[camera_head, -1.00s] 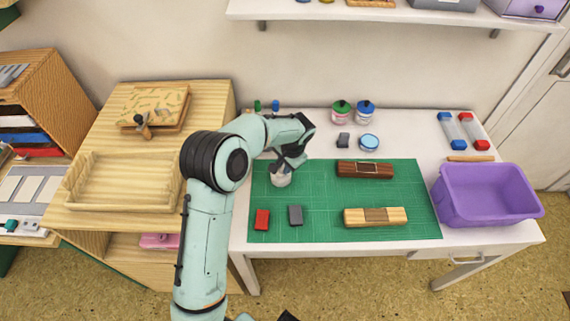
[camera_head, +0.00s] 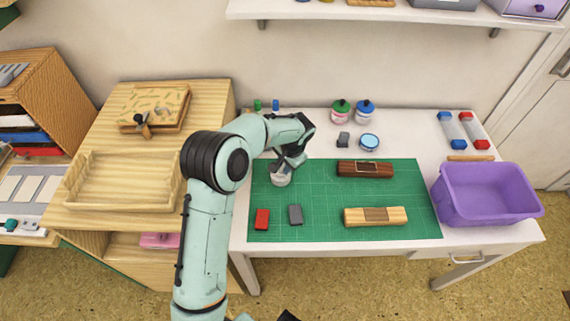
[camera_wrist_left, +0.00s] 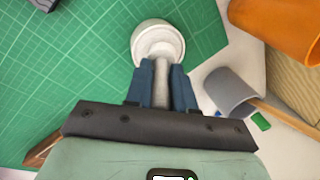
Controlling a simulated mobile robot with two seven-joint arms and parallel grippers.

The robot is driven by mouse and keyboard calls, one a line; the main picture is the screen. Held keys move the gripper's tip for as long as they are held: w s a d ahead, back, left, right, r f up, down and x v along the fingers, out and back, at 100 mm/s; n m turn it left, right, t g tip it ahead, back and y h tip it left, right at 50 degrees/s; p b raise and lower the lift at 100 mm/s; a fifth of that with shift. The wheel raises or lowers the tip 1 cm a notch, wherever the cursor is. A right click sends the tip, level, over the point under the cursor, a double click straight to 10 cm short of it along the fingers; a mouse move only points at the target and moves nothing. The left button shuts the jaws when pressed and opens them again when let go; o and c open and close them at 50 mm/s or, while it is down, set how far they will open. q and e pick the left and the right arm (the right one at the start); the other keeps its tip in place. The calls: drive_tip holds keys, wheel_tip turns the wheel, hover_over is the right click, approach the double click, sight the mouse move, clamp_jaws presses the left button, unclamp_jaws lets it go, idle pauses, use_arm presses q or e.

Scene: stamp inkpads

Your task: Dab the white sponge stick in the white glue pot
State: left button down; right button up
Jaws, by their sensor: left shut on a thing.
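The white glue pot (camera_head: 281,179) stands upright on the left part of the green cutting mat (camera_head: 330,212). It also shows in the left wrist view (camera_wrist_left: 160,27), just beyond the fingertips. My left gripper (camera_head: 287,163) is directly over the pot, and its blue fingers (camera_wrist_left: 163,70) are shut on the pale stick (camera_wrist_left: 161,88). The stick points at the pot's mouth. Its sponge end is hidden, so I cannot tell whether it touches the glue. My right gripper is not in view.
A grey cup (camera_wrist_left: 231,92) stands close to the left gripper. A purple bin (camera_head: 487,205) is at the right.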

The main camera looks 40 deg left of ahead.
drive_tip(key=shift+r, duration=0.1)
use_arm(q)
drive_tip(key=shift+a+r+p+v, duration=0.1)
drive_tip(key=shift+a+p+v, duration=0.15)
drive_tip(key=shift+p+v, duration=0.65)
drive_tip(key=shift+a+r+p+v, duration=0.1)
drive_tip(key=shift+a+p+v, duration=0.25)
drive_tip(key=shift+v, duration=1)
drive_tip(key=shift+a+p+v, duration=0.2)
drive_tip(key=shift+p+v, duration=0.5)
drive_tip(key=shift+v, duration=0.45)
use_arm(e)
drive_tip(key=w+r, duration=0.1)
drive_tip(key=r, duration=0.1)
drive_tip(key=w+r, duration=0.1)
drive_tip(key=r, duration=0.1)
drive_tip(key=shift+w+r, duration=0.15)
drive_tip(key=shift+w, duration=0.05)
